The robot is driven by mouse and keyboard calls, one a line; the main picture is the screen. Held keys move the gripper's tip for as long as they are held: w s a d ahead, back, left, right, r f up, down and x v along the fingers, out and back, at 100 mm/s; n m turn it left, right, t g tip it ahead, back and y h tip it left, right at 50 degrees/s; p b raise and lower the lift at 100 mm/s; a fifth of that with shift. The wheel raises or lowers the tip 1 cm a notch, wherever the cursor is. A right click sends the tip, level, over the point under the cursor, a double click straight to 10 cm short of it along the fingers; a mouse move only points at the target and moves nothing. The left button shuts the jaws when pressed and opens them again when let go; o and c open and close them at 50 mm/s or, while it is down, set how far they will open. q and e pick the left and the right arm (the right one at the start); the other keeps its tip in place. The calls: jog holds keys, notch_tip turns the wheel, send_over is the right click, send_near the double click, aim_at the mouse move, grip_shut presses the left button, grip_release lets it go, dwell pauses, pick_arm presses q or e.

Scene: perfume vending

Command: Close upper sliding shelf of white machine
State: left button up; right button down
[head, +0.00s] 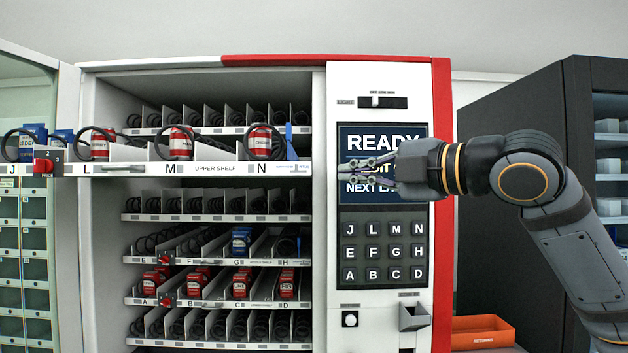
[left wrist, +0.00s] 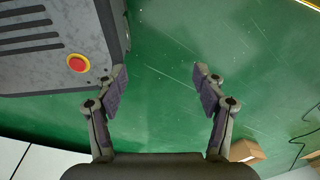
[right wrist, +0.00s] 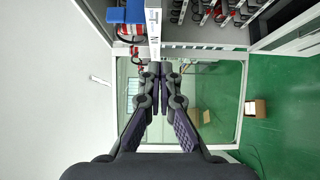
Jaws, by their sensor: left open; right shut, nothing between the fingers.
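The white machine (head: 442,200) has a red right edge. Its upper sliding shelf (head: 215,169) is pulled out, with a front strip marked J, L, M and N and several red and blue products on it. My right gripper (head: 348,170) is shut and empty, just right of the shelf's N end and in front of the display. In the right wrist view, the shelf's end (right wrist: 153,35) lies just beyond the closed fingertips (right wrist: 160,68); I cannot tell whether they touch. My left gripper (left wrist: 157,72) is open and empty above the green floor, outside the head view.
The machine's open glass door (head: 66,240) stands at the left. Lower shelves (head: 215,218) sit inside the cabinet. The keypad (head: 383,250) is below my right gripper. A dark cabinet (head: 510,140) and an orange bin (head: 482,333) stand at the right.

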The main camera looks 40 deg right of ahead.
aim_at(310, 174)
jog(key=w+p, duration=0.8)
jog(key=w, duration=0.5)
jog(key=shift+r, duration=0.1)
jog(key=shift+w+d, duration=0.2)
jog(key=shift+d, duration=0.2)
pick_arm(q)
notch_tip(310, 174, up, 9)
jog(key=shift+w+a+f, duration=0.15)
jog(key=shift+w+f, duration=0.05)
jog(key=shift+w, duration=0.25)
pick_arm(e)
jog(key=shift+a, duration=0.1)
pick_arm(q)
jog(key=shift+r, duration=0.1)
pick_arm(e)
jog(key=shift+w, duration=0.1)
